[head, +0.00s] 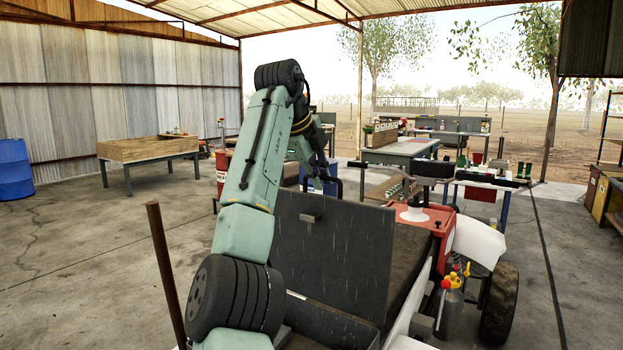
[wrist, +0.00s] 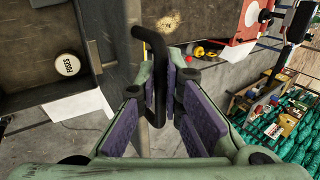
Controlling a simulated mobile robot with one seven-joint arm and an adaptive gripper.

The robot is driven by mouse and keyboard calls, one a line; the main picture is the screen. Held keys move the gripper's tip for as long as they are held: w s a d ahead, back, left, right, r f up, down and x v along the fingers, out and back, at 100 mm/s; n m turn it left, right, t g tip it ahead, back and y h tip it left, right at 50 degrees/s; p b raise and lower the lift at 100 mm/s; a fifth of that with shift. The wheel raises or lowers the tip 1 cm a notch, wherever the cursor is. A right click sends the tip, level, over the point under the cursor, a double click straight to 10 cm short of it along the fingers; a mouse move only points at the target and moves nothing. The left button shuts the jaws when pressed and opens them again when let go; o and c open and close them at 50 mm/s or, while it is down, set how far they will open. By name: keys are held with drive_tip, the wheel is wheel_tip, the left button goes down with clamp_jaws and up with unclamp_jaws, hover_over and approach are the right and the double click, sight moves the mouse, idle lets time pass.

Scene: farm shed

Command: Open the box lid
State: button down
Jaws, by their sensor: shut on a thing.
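The box (head: 320,325) is dark grey and sits low in front of me in the head view. Its lid (head: 335,255) stands roughly upright, with a small catch on the face toward me. My gripper (head: 322,182) is at the lid's top edge, partly hidden by my arm and the lid. In the wrist view my gripper (wrist: 160,88) has its purple pads closed around a dark bent bar handle (wrist: 152,45). The handle's far end curves out past the fingertips. The box (wrist: 55,98) also shows at the left there, open.
A white round container (wrist: 67,65) with lettering lies inside the box. A rusty post (head: 165,265) stands at left. Open floor (head: 70,260) lies further left.

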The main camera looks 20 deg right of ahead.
drive_tip(key=shift+f, duration=0.1)
idle(0.4)
drive_tip(key=c, duration=1.7)
unclamp_jaws()
drive_tip(key=shift+w+d, duration=0.1)
drive_tip(key=v, duration=0.7)
drive_tip(key=shift+r, duration=0.25)
